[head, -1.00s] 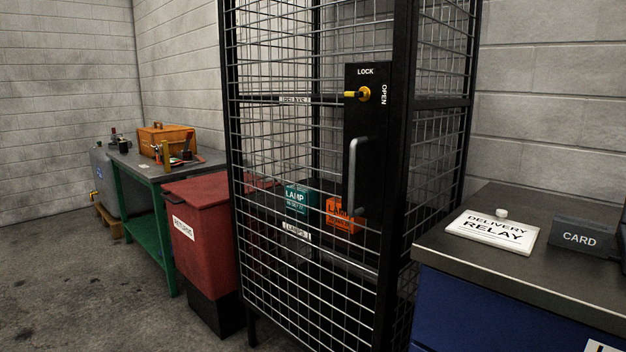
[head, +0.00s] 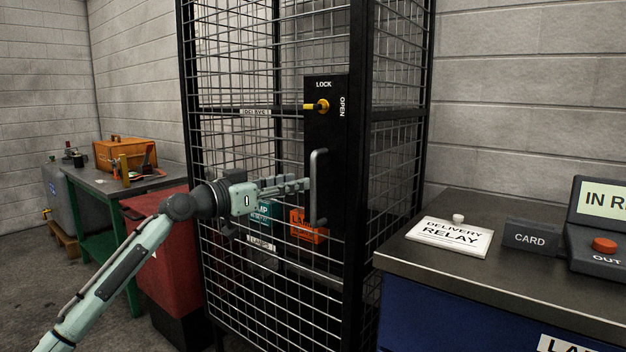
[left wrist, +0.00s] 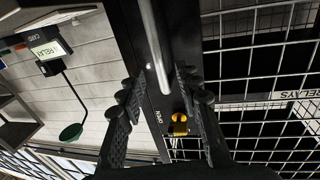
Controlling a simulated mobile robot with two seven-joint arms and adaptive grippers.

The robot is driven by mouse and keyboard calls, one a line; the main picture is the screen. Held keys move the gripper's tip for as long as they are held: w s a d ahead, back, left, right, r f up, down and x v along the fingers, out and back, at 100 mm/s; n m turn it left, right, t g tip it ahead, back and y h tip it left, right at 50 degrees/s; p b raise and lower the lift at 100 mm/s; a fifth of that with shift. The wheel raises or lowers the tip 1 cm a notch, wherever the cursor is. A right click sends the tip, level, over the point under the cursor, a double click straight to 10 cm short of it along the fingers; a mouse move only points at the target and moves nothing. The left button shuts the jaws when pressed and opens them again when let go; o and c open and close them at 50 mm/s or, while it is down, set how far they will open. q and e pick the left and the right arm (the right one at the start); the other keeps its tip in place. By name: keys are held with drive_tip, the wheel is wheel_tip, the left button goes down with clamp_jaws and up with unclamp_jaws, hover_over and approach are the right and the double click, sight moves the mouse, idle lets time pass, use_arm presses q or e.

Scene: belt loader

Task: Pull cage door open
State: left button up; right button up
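The wire-mesh cage (head: 250,290) stands in the middle of the head view, and its door looks shut. The door's black plate carries a grey vertical bar handle (head: 313,207) and a yellow latch lever (head: 322,106), which points left between the LOCK and OPEN marks. My left gripper (head: 305,184) is at the handle from the left. In the left wrist view my left gripper (left wrist: 160,95) has its fingers apart, with the handle (left wrist: 154,45) running down between them and space beside it. The latch lever (left wrist: 180,124) shows beyond the fingers. My right gripper is not in view.
A teal box (head: 262,212) and an orange box (head: 308,225) are inside the cage. A red bin (head: 170,262) stands left of it, near my left arm. A counter (head: 400,258) with a card sign (head: 531,238) stands close on the right.

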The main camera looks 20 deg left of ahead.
sight(311, 179)
use_arm(q)
drive_tip(key=p+x, duration=0.1)
drive_tip(key=x, duration=0.5)
drive_tip(key=shift+w+d, duration=0.15)
drive_tip(key=shift+d, duration=0.05)
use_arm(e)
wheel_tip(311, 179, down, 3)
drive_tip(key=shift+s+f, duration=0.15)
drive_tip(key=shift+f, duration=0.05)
use_arm(q)
drive_tip(key=shift+c, duration=0.2)
clamp_jaws()
